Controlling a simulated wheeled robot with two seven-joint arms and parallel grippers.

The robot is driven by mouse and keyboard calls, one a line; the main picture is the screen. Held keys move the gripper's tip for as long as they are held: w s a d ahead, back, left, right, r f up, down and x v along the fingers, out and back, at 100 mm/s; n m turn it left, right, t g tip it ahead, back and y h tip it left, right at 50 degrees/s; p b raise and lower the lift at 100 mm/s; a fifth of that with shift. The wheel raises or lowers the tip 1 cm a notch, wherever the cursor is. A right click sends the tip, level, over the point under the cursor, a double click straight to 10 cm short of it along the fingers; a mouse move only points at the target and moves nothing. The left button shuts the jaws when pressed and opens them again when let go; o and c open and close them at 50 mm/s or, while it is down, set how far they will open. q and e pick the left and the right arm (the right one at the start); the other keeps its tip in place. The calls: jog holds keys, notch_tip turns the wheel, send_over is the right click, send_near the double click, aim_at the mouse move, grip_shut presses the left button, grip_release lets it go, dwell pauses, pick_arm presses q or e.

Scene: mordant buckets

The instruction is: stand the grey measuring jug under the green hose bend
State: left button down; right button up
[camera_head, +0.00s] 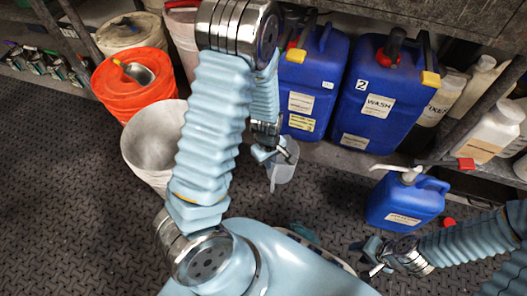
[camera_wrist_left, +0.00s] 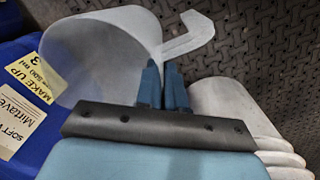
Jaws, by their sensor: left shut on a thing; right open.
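The grey measuring jug (camera_head: 284,172) hangs in my left gripper (camera_head: 276,153), in front of the blue canisters. In the left wrist view the jug (camera_wrist_left: 105,45) shows its wide pale body, with its hooked handle (camera_wrist_left: 190,37) to the right. The fingers of my left gripper (camera_wrist_left: 163,88) are shut on the handle's lower part. My right gripper (camera_head: 372,260) is open and empty at the lower right, below the small blue jerrycan. I cannot make out the green hose bend for certain; a small teal shape (camera_head: 304,232) shows partly behind my body.
Large blue canisters (camera_head: 380,100) stand on the shelf behind the jug. A white bucket (camera_head: 152,150) and an orange bucket (camera_head: 125,90) stand at the left. A small blue jerrycan (camera_head: 405,200) stands at the right. Dark patterned floor (camera_head: 60,200) is clear at the lower left.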

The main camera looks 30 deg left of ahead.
pick_arm(q)
jog(key=w+a+f+b, duration=0.4)
jog(key=w+a+f, duration=0.3)
jog(key=f, duration=0.5)
jog(key=shift+w+a, duration=0.4)
jog(key=shift+a, duration=0.7)
jog(key=shift+f, duration=0.25)
jog(key=c, duration=1.2)
grip_release()
jog(key=shift+c, duration=0.2)
